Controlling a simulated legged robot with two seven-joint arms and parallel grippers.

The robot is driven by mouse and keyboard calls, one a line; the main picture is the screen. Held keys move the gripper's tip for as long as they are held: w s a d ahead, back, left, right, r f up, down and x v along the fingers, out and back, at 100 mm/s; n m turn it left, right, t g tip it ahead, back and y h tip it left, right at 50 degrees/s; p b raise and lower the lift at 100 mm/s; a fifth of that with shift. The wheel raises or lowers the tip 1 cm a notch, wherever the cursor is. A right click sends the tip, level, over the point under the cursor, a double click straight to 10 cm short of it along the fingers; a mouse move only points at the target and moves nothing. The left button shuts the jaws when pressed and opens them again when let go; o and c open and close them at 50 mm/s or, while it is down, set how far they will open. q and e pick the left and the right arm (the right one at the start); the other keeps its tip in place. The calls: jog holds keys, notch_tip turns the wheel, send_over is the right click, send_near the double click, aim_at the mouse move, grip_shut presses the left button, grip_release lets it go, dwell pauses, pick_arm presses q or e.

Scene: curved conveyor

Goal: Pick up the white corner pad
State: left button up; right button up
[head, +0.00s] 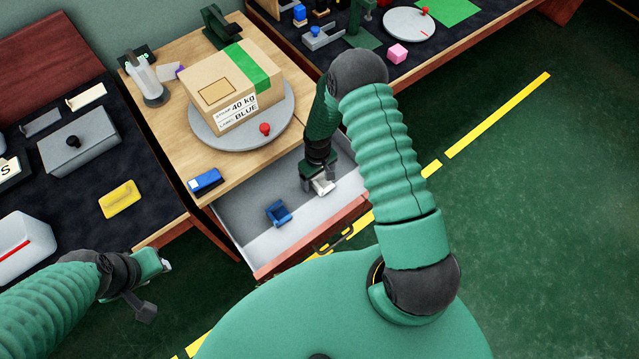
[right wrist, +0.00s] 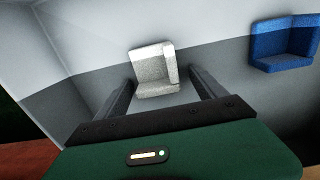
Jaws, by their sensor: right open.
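The white corner pad (right wrist: 155,72) lies on the grey floor of the open drawer in the right wrist view. It also shows in the head view (head: 323,186), partly hidden by my gripper. My right gripper (right wrist: 155,84) is open, with one finger on each side of the pad. The fingers do not visibly press on it, and I cannot tell how far above it they are. In the head view my right gripper (head: 320,180) hangs inside the drawer. My left gripper (head: 155,285) is at the lower left, away from the pad; its jaws are unclear.
A blue corner pad (head: 279,212) lies in the drawer (head: 240,205); it also shows in the right wrist view (right wrist: 284,42). Drawer walls surround my right gripper. Above the drawer, a cardboard box (head: 232,85) sits on a grey turntable (head: 285,122). A blue block (head: 205,181) lies near the table edge.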

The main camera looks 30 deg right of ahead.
jog(key=shift+d, duration=0.35)
jog(key=c, duration=0.7)
jog(key=shift+a, duration=0.2)
jog(key=c, duration=0.7)
